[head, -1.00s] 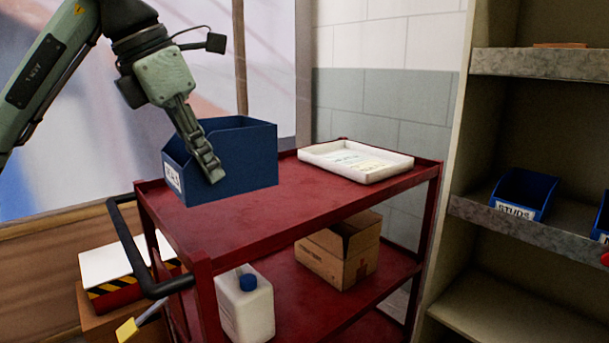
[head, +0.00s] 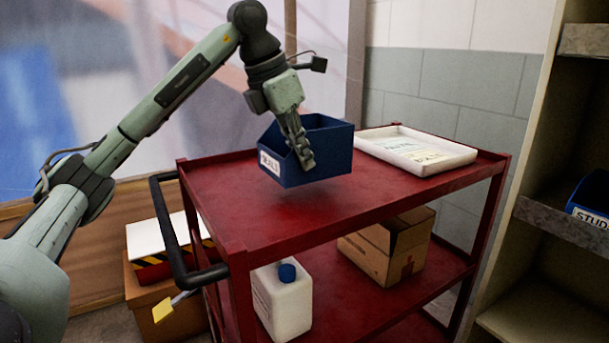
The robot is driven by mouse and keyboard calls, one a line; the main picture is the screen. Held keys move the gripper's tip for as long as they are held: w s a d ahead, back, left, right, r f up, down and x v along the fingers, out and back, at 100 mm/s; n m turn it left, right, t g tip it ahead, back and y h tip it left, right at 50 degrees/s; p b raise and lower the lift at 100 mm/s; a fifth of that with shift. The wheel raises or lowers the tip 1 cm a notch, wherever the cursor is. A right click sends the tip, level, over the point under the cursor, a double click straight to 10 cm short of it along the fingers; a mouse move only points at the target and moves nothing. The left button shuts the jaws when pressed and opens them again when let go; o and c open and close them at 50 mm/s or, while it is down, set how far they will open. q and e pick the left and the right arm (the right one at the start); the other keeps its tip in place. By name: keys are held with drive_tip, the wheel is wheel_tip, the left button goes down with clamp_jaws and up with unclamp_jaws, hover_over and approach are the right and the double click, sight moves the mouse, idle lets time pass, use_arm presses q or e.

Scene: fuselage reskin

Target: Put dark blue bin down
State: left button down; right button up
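The dark blue bin (head: 328,158) has a white label on its front left end. It is over the left part of the red cart's top shelf (head: 270,213). A dark shadow lies under it, and I cannot tell for sure whether it touches the shelf. My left gripper (head: 304,157) points down and is shut on the bin's near side wall, one finger showing outside; the other finger is hidden by the wall. My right gripper is not in view.
A white tray (head: 440,160) with papers lies at the back right of the top shelf. The shelf's front is clear. Below stand a white jug (head: 284,308) and a cardboard box (head: 378,258). A black handle (head: 170,235) sticks out left. A shelving unit (head: 565,250) stands at right.

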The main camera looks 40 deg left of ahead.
sight(304, 176)
use_arm(q)
drive_tip(key=shift+w+f, duration=0.2)
drive_tip(key=shift+f, duration=0.3)
wheel_tip(304, 176, down, 3)
drive_tip(key=shift+f+b, duration=0.15)
drive_tip(key=shift+b, duration=0.2)
drive_tip(key=c, duration=1.9)
unclamp_jaws()
drive_tip(key=shift+o, duration=0.9)
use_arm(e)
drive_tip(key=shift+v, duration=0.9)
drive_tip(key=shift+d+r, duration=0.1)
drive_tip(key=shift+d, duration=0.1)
